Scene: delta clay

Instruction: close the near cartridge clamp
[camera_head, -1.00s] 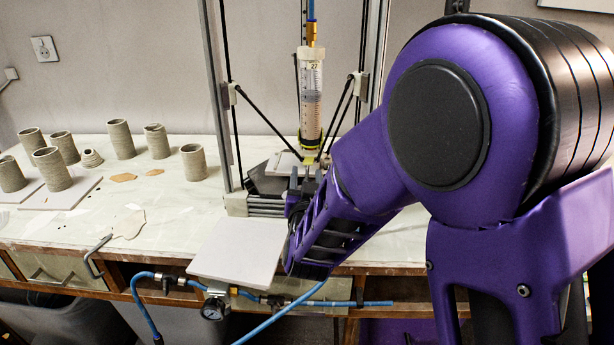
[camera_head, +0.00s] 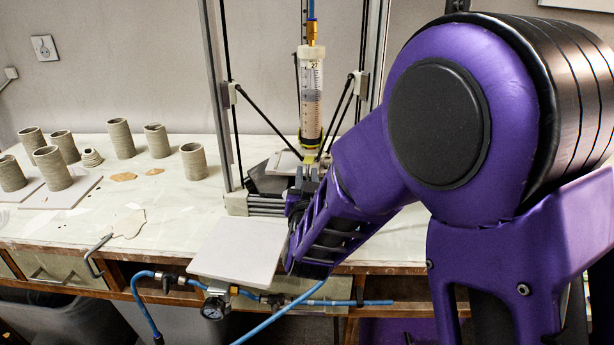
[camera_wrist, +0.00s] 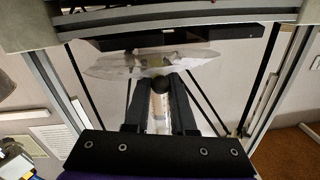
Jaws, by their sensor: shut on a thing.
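The clear cartridge (camera_head: 311,95) with a scale stands upright in the delta printer frame, with a brass fitting on top. A yellow-green part (camera_head: 310,140) is at its lower end, just above my gripper (camera_head: 307,172). In the wrist view, a dark round knob (camera_wrist: 161,84) sits between the fingertips of my gripper (camera_wrist: 163,80), which is shut on it. The cartridge (camera_wrist: 158,110) shows pale between the fingers behind it. The clamp's body is mostly hidden, and its position cannot be made out.
Thin black printer rods (camera_head: 262,115) and an upright post (camera_head: 215,100) stand beside the cartridge. A pale tile (camera_head: 238,250) sits at the bench's front edge, above blue hoses (camera_head: 145,300). Several clay cylinders (camera_head: 120,139) stand on the left of the bench.

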